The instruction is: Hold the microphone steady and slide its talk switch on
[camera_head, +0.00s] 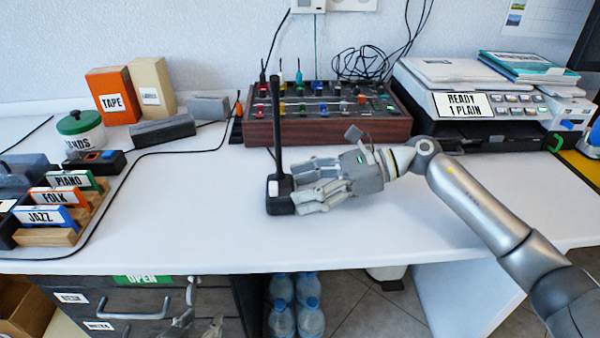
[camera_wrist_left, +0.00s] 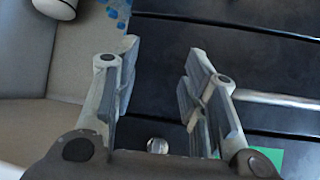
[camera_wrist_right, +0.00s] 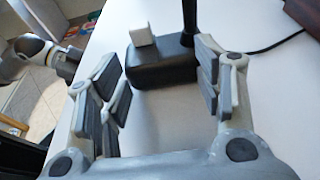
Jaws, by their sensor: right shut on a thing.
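The microphone (camera_head: 281,199) stands upright on the white desk, a black block base with a tall thin stem. Its pale talk switch (camera_head: 273,188) is on the base's left side; in the right wrist view the switch (camera_wrist_right: 142,36) is a pale block raised on the base (camera_wrist_right: 165,70). I cannot tell its on or off position. My right gripper (camera_head: 298,190) comes from the right and is shut on the microphone base, its fingers on either side. My left gripper (camera_head: 203,328) is low, in front of the drawers; in the left wrist view it (camera_wrist_left: 157,85) is open and empty.
A mixer (camera_head: 327,125) with knobs and cables stands behind the microphone. Labelled disc cases (camera_head: 47,217) stand at the left. A printer (camera_head: 480,105) is at the back right. Drawers (camera_head: 130,300) lie under the desk's front edge.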

